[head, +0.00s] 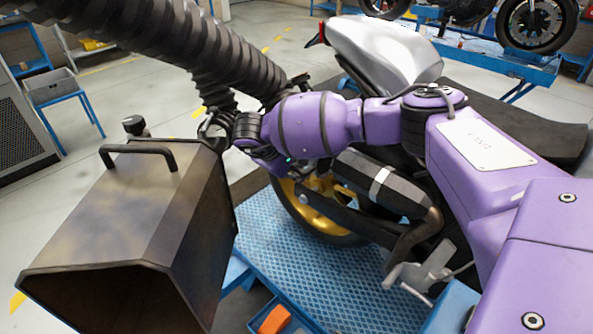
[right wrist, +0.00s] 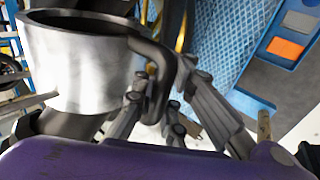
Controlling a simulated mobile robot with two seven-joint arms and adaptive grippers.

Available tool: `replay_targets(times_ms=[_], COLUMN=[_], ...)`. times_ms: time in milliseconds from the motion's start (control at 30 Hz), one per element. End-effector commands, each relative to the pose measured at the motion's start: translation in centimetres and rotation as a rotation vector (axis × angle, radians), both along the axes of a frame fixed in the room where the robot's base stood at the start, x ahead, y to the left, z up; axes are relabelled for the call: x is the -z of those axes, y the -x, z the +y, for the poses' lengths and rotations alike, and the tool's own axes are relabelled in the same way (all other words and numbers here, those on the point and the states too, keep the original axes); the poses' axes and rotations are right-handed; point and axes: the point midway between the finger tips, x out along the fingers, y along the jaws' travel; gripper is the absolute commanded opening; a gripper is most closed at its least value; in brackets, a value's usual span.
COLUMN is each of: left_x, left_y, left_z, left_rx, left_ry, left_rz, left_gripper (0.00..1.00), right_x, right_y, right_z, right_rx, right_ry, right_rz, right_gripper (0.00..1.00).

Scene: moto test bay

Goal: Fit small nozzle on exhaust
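The small nozzle (right wrist: 80,65) is a round silver cylinder with a dark curved handle (right wrist: 163,65), filling the left of the right wrist view. In the head view I cannot make it out behind a large box-shaped nozzle. My right gripper (right wrist: 168,85) has its fingers spread on either side of the handle. It appears open, and the nozzle is not clearly clamped. In the head view this gripper (head: 216,128) is partly hidden behind the box nozzle. The motorcycle's exhaust (head: 378,186), dark with a silver band, sits below my right forearm. My left gripper is not in view.
The large brown metal nozzle (head: 130,205) with a black handle fills the left foreground. Thick black ribbed hoses (head: 190,40) hang above. The motorcycle stands on a blue textured platform (head: 345,280). An orange item (head: 273,320) lies in a blue tray below.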

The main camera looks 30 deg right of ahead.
Motion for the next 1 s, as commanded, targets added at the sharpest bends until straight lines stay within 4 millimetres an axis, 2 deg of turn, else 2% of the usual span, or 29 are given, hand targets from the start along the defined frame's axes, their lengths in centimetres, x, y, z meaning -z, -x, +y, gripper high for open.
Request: replay_targets(times_ms=[100, 333, 633, 1000], left_x=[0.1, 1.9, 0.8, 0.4], left_y=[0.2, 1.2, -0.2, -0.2], left_z=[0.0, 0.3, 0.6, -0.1], left_rx=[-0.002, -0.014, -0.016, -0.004], left_ry=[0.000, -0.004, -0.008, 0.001], left_rz=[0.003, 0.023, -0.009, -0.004], left_gripper=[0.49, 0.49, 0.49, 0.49], right_x=[-0.1, 0.5, -0.3, -0.3], right_y=[-0.1, 0.0, 0.6, 2.0], right_z=[0.0, -0.1, -0.3, -0.8], right_rx=[0.000, -0.001, 0.001, 0.001], right_ry=[0.002, 0.016, 0.015, 0.014], right_rz=[-0.003, -0.001, -0.011, -0.010], right_gripper=[0.00, 0.00, 0.00, 0.00])
